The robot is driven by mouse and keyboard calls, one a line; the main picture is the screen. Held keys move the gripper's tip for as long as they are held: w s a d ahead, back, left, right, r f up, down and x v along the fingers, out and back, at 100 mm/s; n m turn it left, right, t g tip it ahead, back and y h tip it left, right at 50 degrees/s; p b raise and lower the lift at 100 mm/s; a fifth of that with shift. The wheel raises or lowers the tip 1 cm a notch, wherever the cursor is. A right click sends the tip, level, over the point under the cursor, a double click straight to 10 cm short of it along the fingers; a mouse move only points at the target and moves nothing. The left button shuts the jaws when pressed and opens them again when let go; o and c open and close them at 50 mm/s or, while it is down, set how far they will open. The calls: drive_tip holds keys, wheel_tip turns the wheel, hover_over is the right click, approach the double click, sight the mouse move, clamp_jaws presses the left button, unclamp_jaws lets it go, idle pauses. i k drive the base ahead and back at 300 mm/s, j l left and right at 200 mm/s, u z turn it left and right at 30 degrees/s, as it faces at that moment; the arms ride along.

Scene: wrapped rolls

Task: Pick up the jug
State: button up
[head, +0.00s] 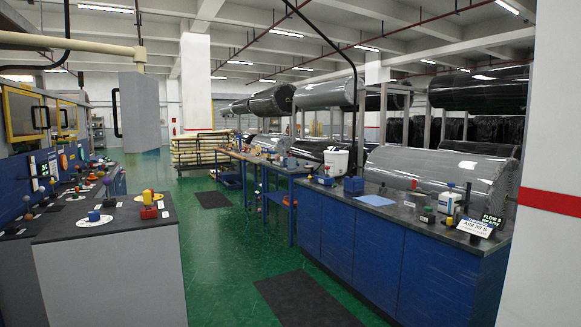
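No thing here is clearly a jug. A white tub-like container (336,160) stands on the far part of the long blue counter at the right; I cannot tell if it is the jug. A small white and blue bottle-like item (446,202) stands nearer on the same counter, with a dark upright piece beside it. My gripper is not in view.
The blue counter (380,258) also holds a blue sheet (375,200), a black sign (476,228) and small items. A grey-sided counter (110,282) stands at the left. A green floor aisle (225,255) with dark mats runs between. A white pillar (553,140) is close at the right.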

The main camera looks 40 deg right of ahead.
sight(292, 161)
drive_tip(key=i+l+z, duration=0.25)
drive_tip(key=i, duration=0.45)
drive_tip(key=i+z, duration=0.25)
drive_tip(key=i, duration=6.15)
drive_tip(key=i+z, duration=0.25)
drive_tip(key=i, duration=0.2)
drive_tip(key=i+j+z, duration=0.25)
drive_tip(key=i, duration=0.2)
drive_tip(key=i+j+z, duration=0.25)
drive_tip(key=i, duration=0.2)
drive_tip(key=i+j+z, duration=0.25)
drive_tip(key=i+j, duration=0.05)
drive_tip(key=i, duration=0.1)
